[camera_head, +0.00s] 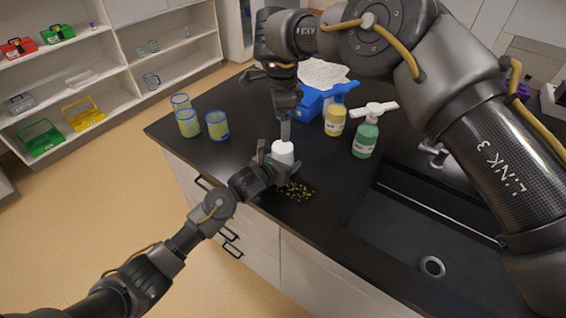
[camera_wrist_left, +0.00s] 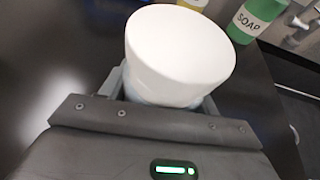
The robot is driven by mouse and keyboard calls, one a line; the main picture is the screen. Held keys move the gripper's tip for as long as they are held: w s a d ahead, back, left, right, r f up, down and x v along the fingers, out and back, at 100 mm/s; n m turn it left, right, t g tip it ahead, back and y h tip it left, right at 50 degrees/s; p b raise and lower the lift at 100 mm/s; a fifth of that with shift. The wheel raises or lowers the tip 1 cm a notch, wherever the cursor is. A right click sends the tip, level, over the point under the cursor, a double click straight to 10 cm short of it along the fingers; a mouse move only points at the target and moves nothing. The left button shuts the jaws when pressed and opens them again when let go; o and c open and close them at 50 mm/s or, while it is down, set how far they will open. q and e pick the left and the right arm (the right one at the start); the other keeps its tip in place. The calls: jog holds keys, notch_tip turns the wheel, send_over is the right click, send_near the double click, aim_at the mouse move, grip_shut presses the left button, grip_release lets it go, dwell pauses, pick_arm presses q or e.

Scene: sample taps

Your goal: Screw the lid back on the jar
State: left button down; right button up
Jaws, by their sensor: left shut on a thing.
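A white jar with a smooth white top (camera_head: 283,150) stands upright over the black counter. In the left wrist view its white upper part (camera_wrist_left: 180,45) fills the middle, with a paler bluish band below; where lid meets jar is not clear. My left gripper (camera_head: 279,166) is shut around the jar's lower part. My right gripper (camera_head: 285,132) points down just above the white top. Its fingers are seen edge-on, so their opening cannot be told. It does not show in the left wrist view.
A dark patch with small yellow-green bits (camera_head: 296,191) lies in front of the jar. A sink (camera_head: 420,225) lies right.

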aim_at(282, 147)
jog(key=shift+f, duration=0.1)
jog(key=shift+f, duration=3.95)
jog(key=c, duration=1)
jog(key=m, duration=0.3)
jog(key=shift+c, duration=0.2)
jog(key=o, duration=1.1)
